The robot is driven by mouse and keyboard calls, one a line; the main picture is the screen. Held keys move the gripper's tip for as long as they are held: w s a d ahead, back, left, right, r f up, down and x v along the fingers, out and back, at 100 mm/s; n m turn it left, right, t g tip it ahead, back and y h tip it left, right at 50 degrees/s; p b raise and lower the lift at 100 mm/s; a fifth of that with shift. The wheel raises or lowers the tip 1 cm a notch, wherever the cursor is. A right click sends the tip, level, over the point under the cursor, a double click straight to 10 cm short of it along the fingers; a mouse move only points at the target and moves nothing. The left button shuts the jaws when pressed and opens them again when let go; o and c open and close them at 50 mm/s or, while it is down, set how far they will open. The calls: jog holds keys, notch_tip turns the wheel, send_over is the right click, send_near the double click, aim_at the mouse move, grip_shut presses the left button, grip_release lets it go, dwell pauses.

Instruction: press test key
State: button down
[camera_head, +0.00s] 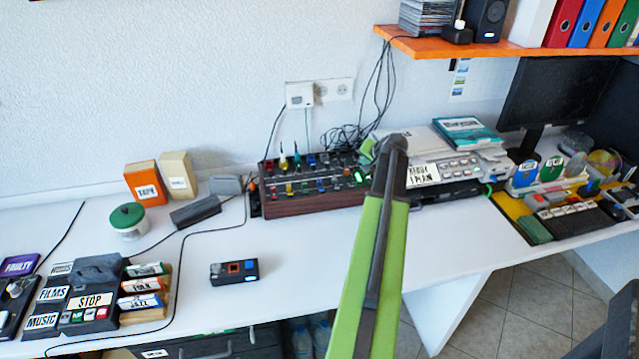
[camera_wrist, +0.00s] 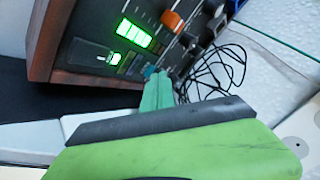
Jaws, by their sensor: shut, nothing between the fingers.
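The wooden-sided control console (camera_head: 315,205) stands against the wall at the middle of the desk, with rows of knobs and small lights on its face. In the wrist view the console (camera_wrist: 40,40) fills the upper left, with a bright green display and an orange knob. My gripper (camera_wrist: 159,76) is shut and empty, its teal fingertips at the console's face below the display. Small keys lie around the tips. I cannot read a label that marks the test key, and the tips may hide it. I cannot tell whether they touch the panel.
Black cables (camera_head: 345,138) hang behind the console, near my fingers. A grey device with a label (camera_head: 458,168) stands just right of it. An orange shelf (camera_head: 450,47) overhangs at upper right. A small black box (camera_head: 234,271) lies in front; the desk around it is mostly clear.

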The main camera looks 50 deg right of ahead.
jog(key=shift+f, duration=0.2)
jog(key=shift+r+p, duration=0.65)
jog(key=shift+r, duration=0.15)
notch_tip(320, 180, up, 6)
jog(key=p, duration=0.6)
jog(key=shift+w, duration=0.1)
